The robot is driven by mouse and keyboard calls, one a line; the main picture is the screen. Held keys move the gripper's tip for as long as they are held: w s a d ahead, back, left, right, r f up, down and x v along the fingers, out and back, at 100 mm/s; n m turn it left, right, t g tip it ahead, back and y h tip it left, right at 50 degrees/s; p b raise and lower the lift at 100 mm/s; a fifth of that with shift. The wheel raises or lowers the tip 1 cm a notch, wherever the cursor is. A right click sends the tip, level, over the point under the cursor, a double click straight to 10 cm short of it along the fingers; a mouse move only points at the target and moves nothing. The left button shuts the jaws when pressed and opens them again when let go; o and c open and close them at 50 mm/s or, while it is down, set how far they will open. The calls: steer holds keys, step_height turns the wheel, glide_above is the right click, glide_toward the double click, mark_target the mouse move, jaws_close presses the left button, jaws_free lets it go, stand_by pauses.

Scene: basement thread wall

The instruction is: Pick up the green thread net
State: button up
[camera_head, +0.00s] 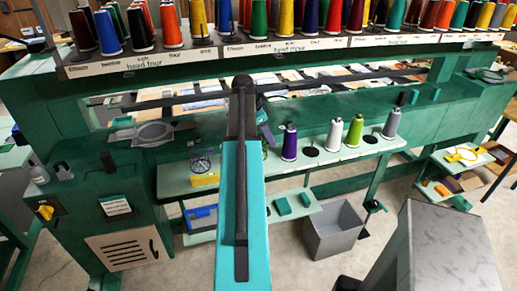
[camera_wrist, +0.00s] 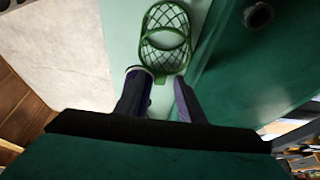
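In the wrist view, the green thread net (camera_wrist: 166,38) lies on a pale green surface at top center. It has a thick green rim and an open mesh. My gripper (camera_wrist: 159,80) is open, with its two fingers spread apart below the net. The near end of the net sits just beyond the fingertips, between their lines, and I see no grip on it. A dark purple shape with a pale rim shows at the left finger; I cannot tell whether it is part of the finger.
The pale green shelf (camera_head: 342,153) holds a purple cone (camera_head: 289,143) and several other cones. A purple net-like item (camera_head: 201,163) and a yellow item (camera_head: 206,180) are left of my arm. A grey bin (camera_head: 335,232) stands below. A dark green panel (camera_wrist: 262,65) borders the net's right.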

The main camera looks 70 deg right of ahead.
steer(key=shift+p+x, duration=1.05)
steer(key=shift+x, duration=1.5)
steer(key=shift+c, duration=0.4)
jaws_close()
